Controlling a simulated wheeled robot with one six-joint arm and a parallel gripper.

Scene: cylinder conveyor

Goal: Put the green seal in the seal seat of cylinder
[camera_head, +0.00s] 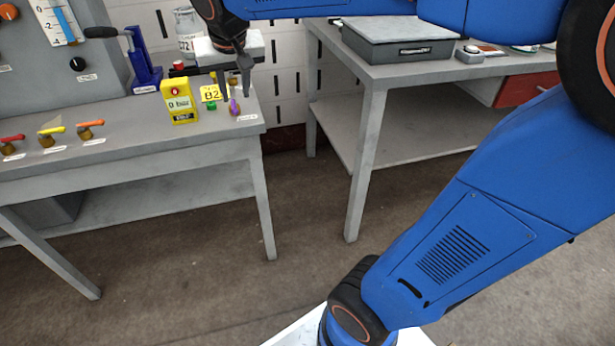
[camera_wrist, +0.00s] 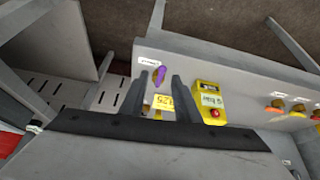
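A small green piece (camera_head: 211,105), which looks like the green seal, sits on the left bench below a yellow "B2" tag (camera_head: 210,93). Its shape is too small to tell. I cannot make it out in the wrist view. My gripper (camera_head: 235,88) is above the bench's right end, pointing down, with its fingers apart. In the wrist view my gripper (camera_wrist: 160,79) shows nothing held between its fingers. A purple piece (camera_head: 234,106) is on the bench just below my gripper; it also shows between the fingers in the wrist view (camera_wrist: 160,75). I cannot identify the cylinder or its seal seat.
A grey case (camera_head: 400,40) lies on the right bench (camera_head: 373,75). Open floor separates the benches.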

